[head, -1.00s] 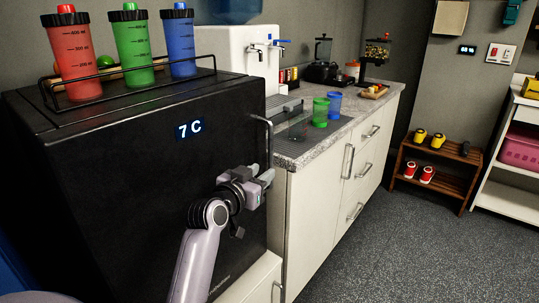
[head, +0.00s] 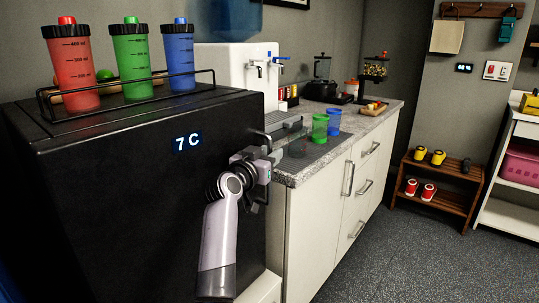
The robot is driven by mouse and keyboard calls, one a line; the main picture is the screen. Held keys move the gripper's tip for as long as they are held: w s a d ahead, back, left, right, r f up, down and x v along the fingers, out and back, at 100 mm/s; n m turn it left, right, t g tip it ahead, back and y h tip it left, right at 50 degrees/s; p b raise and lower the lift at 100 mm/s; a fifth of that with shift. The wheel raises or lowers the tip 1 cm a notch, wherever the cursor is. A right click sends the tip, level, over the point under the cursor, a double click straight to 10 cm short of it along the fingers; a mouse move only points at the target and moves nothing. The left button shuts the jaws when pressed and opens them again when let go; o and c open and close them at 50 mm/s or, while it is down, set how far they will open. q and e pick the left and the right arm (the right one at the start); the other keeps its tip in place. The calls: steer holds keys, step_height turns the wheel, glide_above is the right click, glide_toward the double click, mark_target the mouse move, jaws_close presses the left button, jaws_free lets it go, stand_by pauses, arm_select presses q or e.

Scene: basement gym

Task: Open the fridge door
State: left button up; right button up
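The fridge (head: 110,190) is a black box on the left of the head view, with a lit "7 C" display (head: 187,142) on its front. Its door looks closed. The grey bar handle (head: 268,141) is at the right edge of the door, mostly hidden behind my gripper. Whether the fingers touch or enclose the bar cannot be told. My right gripper is not in view.
A wire rack on the fridge holds red (head: 75,70), green (head: 132,62) and blue (head: 179,55) bottles. A counter (head: 330,215) with white drawers stands close to the right of the fridge. The dark floor (head: 415,265) is clear on the right.

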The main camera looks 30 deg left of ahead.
arm_select(q)
steer(key=shift+w, duration=0.25)
steer(key=shift+c, duration=0.4)
jaws_close()
steer(key=shift+d, duration=0.1)
